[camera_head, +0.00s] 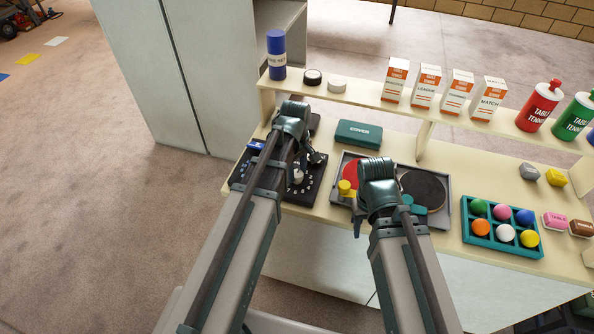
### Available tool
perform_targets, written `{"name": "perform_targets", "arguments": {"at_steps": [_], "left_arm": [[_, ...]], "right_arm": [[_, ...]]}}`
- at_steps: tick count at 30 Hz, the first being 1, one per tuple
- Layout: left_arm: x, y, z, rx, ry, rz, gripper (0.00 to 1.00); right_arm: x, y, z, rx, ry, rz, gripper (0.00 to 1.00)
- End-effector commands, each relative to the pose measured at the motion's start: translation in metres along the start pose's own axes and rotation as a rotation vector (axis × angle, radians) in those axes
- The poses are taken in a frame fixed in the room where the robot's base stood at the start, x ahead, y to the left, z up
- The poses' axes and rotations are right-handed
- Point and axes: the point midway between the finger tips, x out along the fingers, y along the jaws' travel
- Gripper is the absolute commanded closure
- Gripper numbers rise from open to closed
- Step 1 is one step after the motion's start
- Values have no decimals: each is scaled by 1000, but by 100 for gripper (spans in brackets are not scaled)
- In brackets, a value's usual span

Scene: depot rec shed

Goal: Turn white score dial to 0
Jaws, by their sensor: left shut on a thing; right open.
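The black score board (312,192) lies on the left part of the table, partly hidden behind my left arm. The white score dial (298,176) shows on it, with small white marks around it. My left gripper (304,167) is at the dial and shut on it; its fingertips are small and partly hidden. Which mark the dial points to is too small to read. My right gripper (358,220) is open and empty in front of the paddle tray, apart from the board.
A grey tray (446,208) holds a red paddle (354,174) and a black paddle (423,190). A teal ball box (492,243) stands to the right. A green cover case (358,134) lies behind. A raised shelf (360,92) with bottles and cartons runs along the back.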

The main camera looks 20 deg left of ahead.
Motion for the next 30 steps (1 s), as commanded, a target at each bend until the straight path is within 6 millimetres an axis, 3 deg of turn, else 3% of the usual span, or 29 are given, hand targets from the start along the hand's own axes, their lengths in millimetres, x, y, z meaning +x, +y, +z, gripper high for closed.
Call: {"name": "perform_targets", "arguments": {"at_steps": [22,23,27,30], "left_arm": [[0,0,0,-82,2,0,100],[0,0,0,-82,2,0,52],[0,0,0,-81,2,0,26],[0,0,0,-81,2,0,23]], "right_arm": [[0,0,0,0,0,0,50],[0,0,0,0,0,0,50],[0,0,0,0,0,0,50],[0,0,0,0,0,0,50]]}}
